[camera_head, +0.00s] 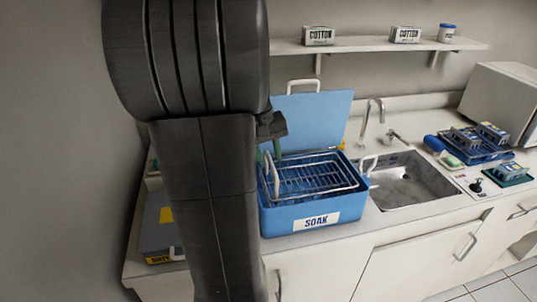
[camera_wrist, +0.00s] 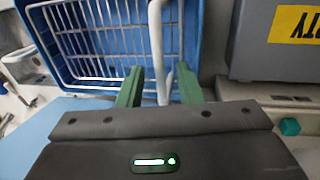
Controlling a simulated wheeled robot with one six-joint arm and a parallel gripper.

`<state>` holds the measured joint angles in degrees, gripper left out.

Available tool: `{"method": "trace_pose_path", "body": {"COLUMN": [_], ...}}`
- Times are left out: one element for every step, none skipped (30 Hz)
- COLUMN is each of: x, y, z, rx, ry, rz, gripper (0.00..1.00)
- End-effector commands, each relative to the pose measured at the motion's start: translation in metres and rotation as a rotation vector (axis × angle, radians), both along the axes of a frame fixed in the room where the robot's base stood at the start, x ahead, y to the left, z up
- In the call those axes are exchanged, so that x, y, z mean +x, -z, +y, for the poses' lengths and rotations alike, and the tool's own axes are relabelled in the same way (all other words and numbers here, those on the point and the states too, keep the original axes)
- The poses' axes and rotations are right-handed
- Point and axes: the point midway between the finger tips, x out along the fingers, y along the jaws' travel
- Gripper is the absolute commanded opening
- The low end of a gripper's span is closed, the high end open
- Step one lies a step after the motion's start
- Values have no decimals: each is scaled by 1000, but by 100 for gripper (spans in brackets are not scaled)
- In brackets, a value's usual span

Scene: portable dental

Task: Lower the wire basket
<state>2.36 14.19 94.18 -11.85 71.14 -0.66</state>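The wire basket (camera_head: 318,178) sits inside the open blue SOAK tub (camera_head: 290,224), its wire rim near the tub's top edge. Its depth in the tub is hard to tell. A pale upright handle (camera_head: 270,175) stands at the basket's left end. My gripper (camera_head: 272,150) is above that end, partly hidden by my arm. In the wrist view, my gripper (camera_wrist: 158,87) has its green fingers apart, with the pale handle (camera_wrist: 156,45) between them. A gap shows beside the left finger. The basket wires (camera_wrist: 100,40) show inside the blue tub wall (camera_wrist: 42,40).
The blue lid (camera_head: 315,115) stands open behind the tub. A sink (camera_head: 410,185) with a tap (camera_head: 372,110) is to the right, then a blue tray (camera_head: 475,155) of instruments. A grey box (camera_head: 158,225) with a yellow label is left. A shelf (camera_head: 375,44) hangs above.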

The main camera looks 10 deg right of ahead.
Motion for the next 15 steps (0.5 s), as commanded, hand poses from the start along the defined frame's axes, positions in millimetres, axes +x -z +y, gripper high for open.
{"method": "trace_pose_path", "body": {"x": [0, 0, 0, 0, 0, 0, 0, 0, 0, 0, 0, 0, 0, 0, 0], "y": [0, 0, 0, 0, 0, 0, 0, 0, 0, 0, 0, 0, 0, 0, 0], "z": [0, 0, 0, 0, 0, 0, 0, 0, 0, 0, 0, 0, 0, 0, 0], "rx": [0, 0, 0, 0, 0, 0, 0, 0, 0, 0, 0, 0, 0, 0, 0], "ry": [0, 0, 0, 0, 0, 0, 0, 0, 0, 0, 0, 0, 0, 0, 0], "rz": [0, 0, 0, 0, 0, 0, 0, 0, 0, 0, 0, 0, 0, 0, 0], "gripper": [32, 32, 32, 32, 32, 29, 23, 17, 9, 3, 0, 0, 0, 0, 0]}}
